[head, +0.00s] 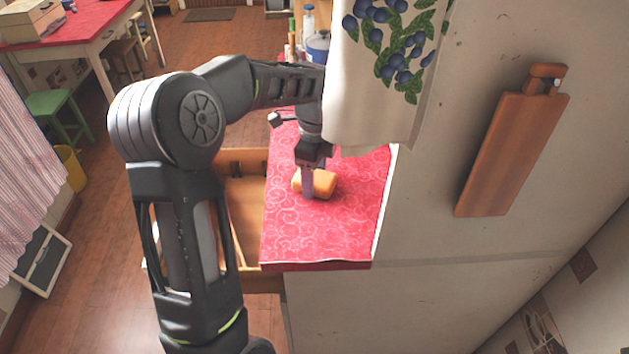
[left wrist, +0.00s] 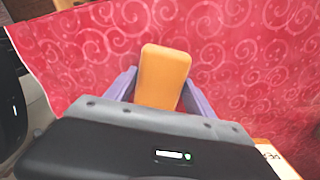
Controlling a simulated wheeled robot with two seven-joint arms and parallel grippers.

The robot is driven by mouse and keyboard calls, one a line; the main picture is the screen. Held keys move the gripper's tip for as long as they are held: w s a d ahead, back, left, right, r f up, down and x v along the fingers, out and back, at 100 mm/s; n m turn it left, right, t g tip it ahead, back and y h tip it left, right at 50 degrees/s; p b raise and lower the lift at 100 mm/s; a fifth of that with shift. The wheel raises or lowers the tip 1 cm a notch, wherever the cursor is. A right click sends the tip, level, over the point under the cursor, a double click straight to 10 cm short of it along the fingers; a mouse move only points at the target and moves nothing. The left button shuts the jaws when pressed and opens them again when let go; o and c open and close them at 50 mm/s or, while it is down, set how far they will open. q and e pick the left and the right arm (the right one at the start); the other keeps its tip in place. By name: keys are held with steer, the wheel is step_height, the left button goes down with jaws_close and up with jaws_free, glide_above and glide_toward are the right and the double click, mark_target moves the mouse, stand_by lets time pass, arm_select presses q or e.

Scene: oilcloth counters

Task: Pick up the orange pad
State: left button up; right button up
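The orange pad (head: 324,184) is a small block with rounded edges, lying on the red patterned counter (head: 345,235). My left gripper (head: 307,190) points down over it, with a purple finger in front of its left part. In the left wrist view, the pad (left wrist: 163,75) sits between the two purple fingers of my left gripper (left wrist: 161,85), one along each side. I see no clear gap beside the pad, but cannot tell whether the fingers press on it. My right gripper is out of view.
An open wooden drawer (head: 243,215) is left of the counter. A white cloth with blue fruit (head: 370,100) hangs close to my left wrist. Bottles and a blue-lidded pot (head: 318,45) stand at the counter's far end. A cutting board (head: 512,150) hangs on the right. The counter's near part is clear.

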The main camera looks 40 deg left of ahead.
arm_select(q)
steer(key=c, duration=1)
step_height(320, 180, up, 10)
steer(key=shift+b, duration=0.55)
